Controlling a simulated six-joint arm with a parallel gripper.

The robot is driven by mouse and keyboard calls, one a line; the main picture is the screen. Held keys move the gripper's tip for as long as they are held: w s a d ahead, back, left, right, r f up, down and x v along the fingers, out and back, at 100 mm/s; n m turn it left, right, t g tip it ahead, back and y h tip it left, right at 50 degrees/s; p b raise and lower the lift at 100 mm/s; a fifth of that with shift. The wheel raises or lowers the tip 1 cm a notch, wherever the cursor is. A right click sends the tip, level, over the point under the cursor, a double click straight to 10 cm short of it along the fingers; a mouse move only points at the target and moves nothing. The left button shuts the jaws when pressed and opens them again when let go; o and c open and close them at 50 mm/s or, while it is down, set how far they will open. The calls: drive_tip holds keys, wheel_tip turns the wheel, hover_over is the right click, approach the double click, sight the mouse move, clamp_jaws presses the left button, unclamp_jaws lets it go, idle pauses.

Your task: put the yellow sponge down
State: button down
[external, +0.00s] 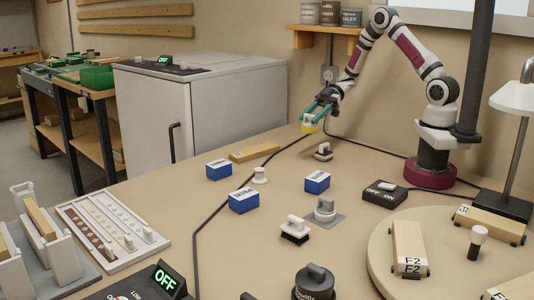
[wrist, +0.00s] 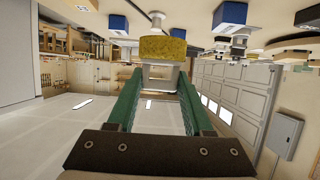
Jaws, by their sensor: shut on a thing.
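The yellow sponge (wrist: 162,48) is held at the tips of my gripper (wrist: 160,85) in the wrist view, with a whitish block between the green fingers. In the external view the sponge (external: 308,129) shows as a small yellow patch under my gripper (external: 311,115), at the back of the bench near the wall. My gripper is shut on it. It looks raised above the bench top, but the exact gap below it is hard to tell.
A black cable (external: 232,180) runs across the bench. A white cabinet (external: 210,110) stands at the left.

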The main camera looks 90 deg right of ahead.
drive_tip(key=s+d, duration=0.2)
drive_tip(key=s, duration=0.4)
drive_tip(key=x, duration=0.4)
drive_tip(key=f+x, duration=0.1)
drive_tip(key=x, duration=0.3)
drive_tip(key=f+x, duration=0.1)
drive_tip(key=x, duration=0.3)
drive_tip(key=shift+s+d, duration=0.25)
drive_tip(key=shift+d, duration=0.1)
drive_tip(key=shift+w+a+f, duration=0.1)
drive_tip(key=shift+w+f, duration=0.05)
drive_tip(key=shift+f, duration=0.95)
drive_tip(key=shift+w+a+f, duration=0.1)
drive_tip(key=shift+w+f, duration=0.05)
drive_tip(key=shift+f, duration=1)
drive_tip(key=shift+f, duration=0.1)
drive_tip(key=shift+c, duration=1.5)
unclamp_jaws()
